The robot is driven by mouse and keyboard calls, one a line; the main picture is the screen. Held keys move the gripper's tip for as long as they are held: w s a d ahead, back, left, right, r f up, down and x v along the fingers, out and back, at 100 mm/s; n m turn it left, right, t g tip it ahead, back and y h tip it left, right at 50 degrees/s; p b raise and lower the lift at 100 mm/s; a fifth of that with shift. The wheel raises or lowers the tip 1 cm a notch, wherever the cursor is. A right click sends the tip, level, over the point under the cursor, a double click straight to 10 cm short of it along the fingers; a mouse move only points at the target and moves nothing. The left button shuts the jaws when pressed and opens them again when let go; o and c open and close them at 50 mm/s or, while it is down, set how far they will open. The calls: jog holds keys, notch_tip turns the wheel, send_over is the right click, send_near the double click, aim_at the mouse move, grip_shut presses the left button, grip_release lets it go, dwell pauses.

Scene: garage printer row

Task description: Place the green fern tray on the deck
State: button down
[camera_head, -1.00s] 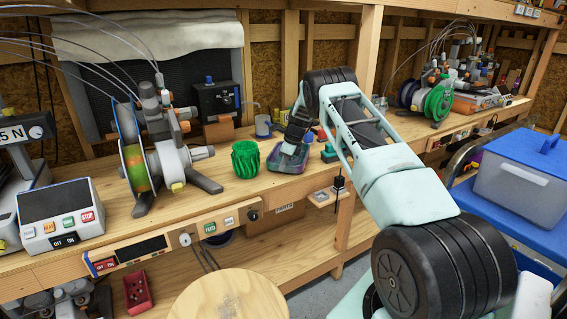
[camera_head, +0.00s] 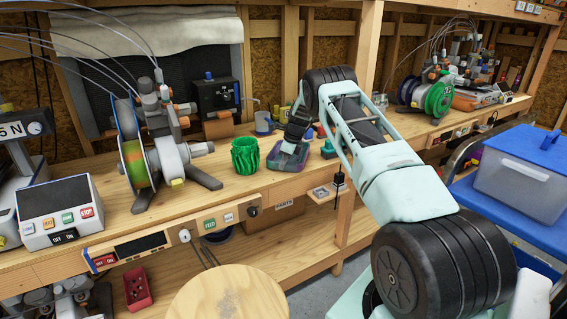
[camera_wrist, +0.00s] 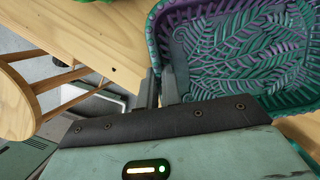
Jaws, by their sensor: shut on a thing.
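The green fern tray (camera_head: 290,163) is a shallow tray with a raised green and purple leaf pattern. In the head view it is at the front of the wooden workbench, just right of a green ribbed pot (camera_head: 245,156). In the wrist view the tray (camera_wrist: 255,60) fills the upper right. My gripper (camera_wrist: 168,84) is shut on its near left wall, one finger inside and one outside. In the head view my gripper (camera_head: 292,146) reaches down to the tray from above. I cannot tell whether the tray touches the bench. No surface is plainly marked as the deck.
A spool machine (camera_head: 150,150) and a control box (camera_head: 60,213) stand left on the bench (camera_head: 240,188). A round wooden stool (camera_head: 228,295) stands in front. A blue cart (camera_head: 470,200) with a clear bin (camera_head: 520,178) is at right. Small parts lie right of the tray.

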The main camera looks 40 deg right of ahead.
jog(key=c, duration=1.5)
grip_release()
jog(key=b+v, duration=0.2)
jog(key=v, duration=1.5)
jog(key=shift+r, duration=0.2)
